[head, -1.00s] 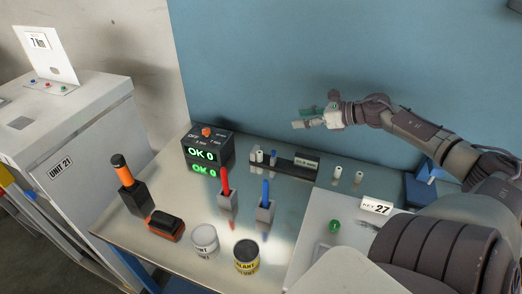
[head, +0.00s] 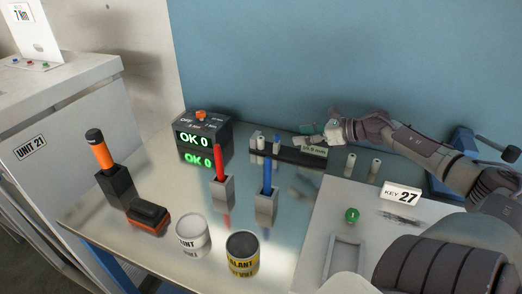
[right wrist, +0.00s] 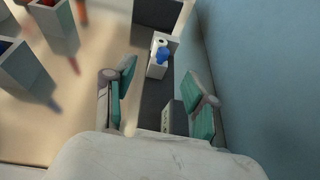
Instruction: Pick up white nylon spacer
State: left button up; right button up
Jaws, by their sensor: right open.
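Small pale cylinders that look like spacers stand at the back of the table. One white cylinder (head: 259,139) stands at the left end of a dark rack (head: 290,155), beside a blue-topped piece. Which one is nylon I cannot tell. My right gripper (head: 309,134) is open and empty above the rack's label block. In the right wrist view, its teal fingers (right wrist: 164,96) straddle the rack, and the white ring-topped cylinder (right wrist: 160,42) and blue piece (right wrist: 162,56) lie beyond them. My left gripper is out of view.
Red and blue markers stand in grey holders, the blue marker (head: 267,172) just in front of the rack. A display box (head: 203,138) reads OK 0. Two cans, one yellow (head: 242,255), stand in front. A KEY 27 sign (head: 401,194) stands right. The blue wall is close behind.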

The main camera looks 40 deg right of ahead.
aim_at(278, 136)
jog(key=b+x, duration=0.3)
jog(key=x, duration=0.2)
jog(key=shift+w+f, duration=0.1)
jog(key=shift+w, duration=0.3)
jog(key=shift+x, duration=1.15)
jog(key=shift+a, duration=0.1)
jog(key=shift+w+a, duration=0.1)
jog(key=shift+w, duration=0.15)
jog(key=p+x, duration=0.1)
jog(key=x, duration=0.2)
jog(key=shift+w+a+f, duration=0.1)
jog(key=shift+w+a, duration=0.05)
jog(key=shift+w, duration=0.2)
jog(key=shift+w+a+f, duration=0.15)
jog(key=shift+w+f, duration=0.15)
jog(key=shift+w, duration=0.05)
grip_shut()
notch_tip(278, 136, up, 10)
jog(key=p, duration=0.6)
